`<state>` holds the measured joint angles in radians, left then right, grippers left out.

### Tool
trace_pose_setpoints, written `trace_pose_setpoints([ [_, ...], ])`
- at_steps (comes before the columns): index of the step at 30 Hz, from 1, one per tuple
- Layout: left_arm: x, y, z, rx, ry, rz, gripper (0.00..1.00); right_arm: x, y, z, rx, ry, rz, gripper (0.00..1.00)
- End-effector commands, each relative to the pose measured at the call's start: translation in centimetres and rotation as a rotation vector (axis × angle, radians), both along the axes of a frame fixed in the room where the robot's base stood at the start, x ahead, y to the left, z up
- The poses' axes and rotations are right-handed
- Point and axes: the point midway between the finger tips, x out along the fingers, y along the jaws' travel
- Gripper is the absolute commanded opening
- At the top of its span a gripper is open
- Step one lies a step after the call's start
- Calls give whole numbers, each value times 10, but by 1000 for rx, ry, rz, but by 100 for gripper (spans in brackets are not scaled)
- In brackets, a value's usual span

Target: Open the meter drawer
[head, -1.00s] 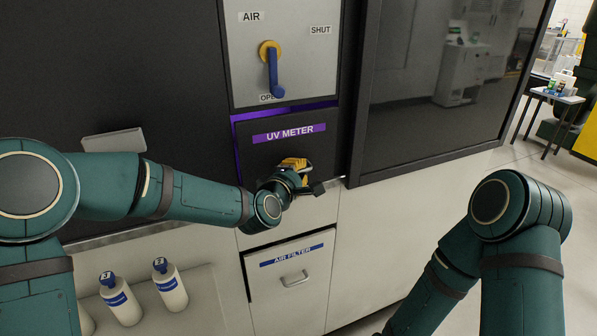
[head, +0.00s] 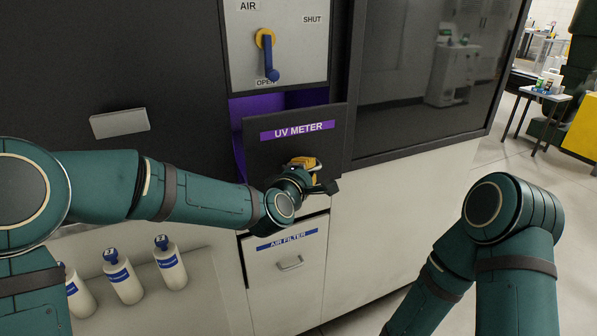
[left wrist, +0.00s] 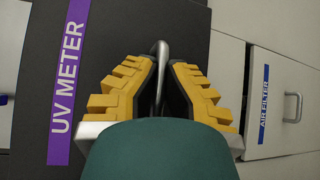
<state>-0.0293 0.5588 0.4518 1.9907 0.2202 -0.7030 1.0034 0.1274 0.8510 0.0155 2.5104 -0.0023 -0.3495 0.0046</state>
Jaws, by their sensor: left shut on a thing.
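The meter drawer (head: 262,150) has a dark front with a purple "UV METER" label. In the head view it stands out from the cabinet, with a purple-lit gap showing above and on its left side. My left gripper (head: 303,167) is at the drawer front, below the label. In the left wrist view, the yellow-padded fingers of my left gripper (left wrist: 161,90) are closed around the drawer's grey handle (left wrist: 162,50). The rest of the handle is hidden by the fingers. My right arm shows at the right of the head view, but its gripper is out of view.
Below is the "AIR FILTER" drawer (head: 258,275), which is shut. Above is an air panel with a blue lever (head: 270,62). Several white bottles (head: 171,266) stand at the lower left. A dark glass panel (head: 415,80) is on the right.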

Motion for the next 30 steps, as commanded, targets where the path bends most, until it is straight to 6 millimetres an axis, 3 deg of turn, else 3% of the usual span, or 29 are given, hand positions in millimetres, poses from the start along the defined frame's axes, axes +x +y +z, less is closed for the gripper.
trace_pose_setpoints([
  [6,-45,-21,-1,1,-4,-8,0,4,0,-21,-1,-9,-2,90],
  [12,-73,-33,-1,0,-2,-7,0,6,-1,-29,-3,-14,-3,90],
  [18,-87,-38,0,1,0,-7,0,7,-1,-33,-3,-16,-4,90],
  [30,-89,-39,0,0,0,-6,0,7,-1,-33,-3,-16,-4,90],
])
